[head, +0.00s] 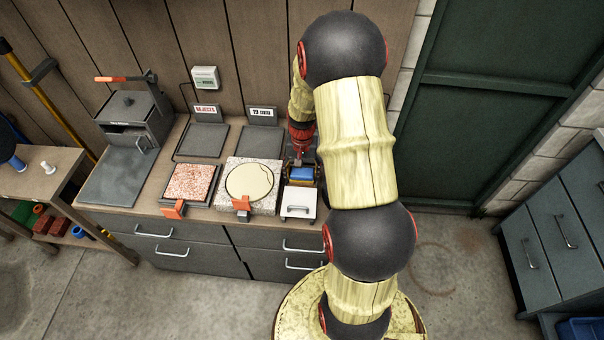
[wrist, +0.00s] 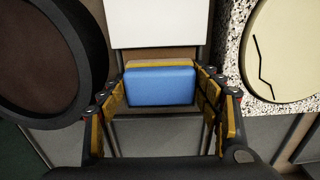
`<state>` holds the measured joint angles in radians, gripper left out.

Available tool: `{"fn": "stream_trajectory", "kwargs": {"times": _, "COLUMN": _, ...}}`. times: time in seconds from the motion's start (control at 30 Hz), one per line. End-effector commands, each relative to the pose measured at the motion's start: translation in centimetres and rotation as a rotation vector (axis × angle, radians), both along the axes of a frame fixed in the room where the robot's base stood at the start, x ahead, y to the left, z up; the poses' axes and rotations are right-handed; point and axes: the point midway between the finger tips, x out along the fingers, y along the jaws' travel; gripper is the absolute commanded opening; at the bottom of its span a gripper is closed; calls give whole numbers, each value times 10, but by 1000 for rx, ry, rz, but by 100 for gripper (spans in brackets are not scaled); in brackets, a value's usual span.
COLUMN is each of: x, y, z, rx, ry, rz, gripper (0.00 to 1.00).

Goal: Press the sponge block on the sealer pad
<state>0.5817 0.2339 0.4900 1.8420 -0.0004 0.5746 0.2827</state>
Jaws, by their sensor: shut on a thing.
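The sponge block (head: 302,174) is blue with a yellow layer, clearest in the wrist view (wrist: 160,85). My gripper (head: 301,165) is shut on it; in the wrist view the yellow-padded fingers (wrist: 163,100) stand at its two sides. The block is over or in a dark-framed tray (wrist: 190,53) with a white panel (head: 299,203) at its front. I take this tray for the sealer pad, but its inside is mostly hidden by the block. I cannot tell whether the block touches the pad.
A speckled slab (head: 275,206) with a cracked cream disc (head: 250,182) stands close on the left. Further left is a reddish tile (head: 191,182). A dark round vessel (wrist: 48,60) stands on the tray's other side, hidden by my arm in the head view. Dark plates (head: 203,140) lie behind.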

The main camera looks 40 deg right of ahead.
Motion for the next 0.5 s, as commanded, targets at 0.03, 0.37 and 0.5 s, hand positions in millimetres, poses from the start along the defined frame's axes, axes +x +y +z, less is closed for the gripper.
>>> {"fn": "stream_trajectory", "kwargs": {"times": 0.03, "x": -1, "y": 1, "z": -2, "rx": 2, "ry": 3, "rz": 0, "gripper": 44}}
{"fn": "stream_trajectory", "kwargs": {"times": 0.37, "x": -1, "y": 1, "z": 13, "rx": 2, "ry": 3, "rz": 0, "gripper": 44}}
{"fn": "stream_trajectory", "kwargs": {"times": 0.5, "x": -1, "y": 0, "z": 24, "rx": 2, "ry": 1, "rz": 0, "gripper": 44}}
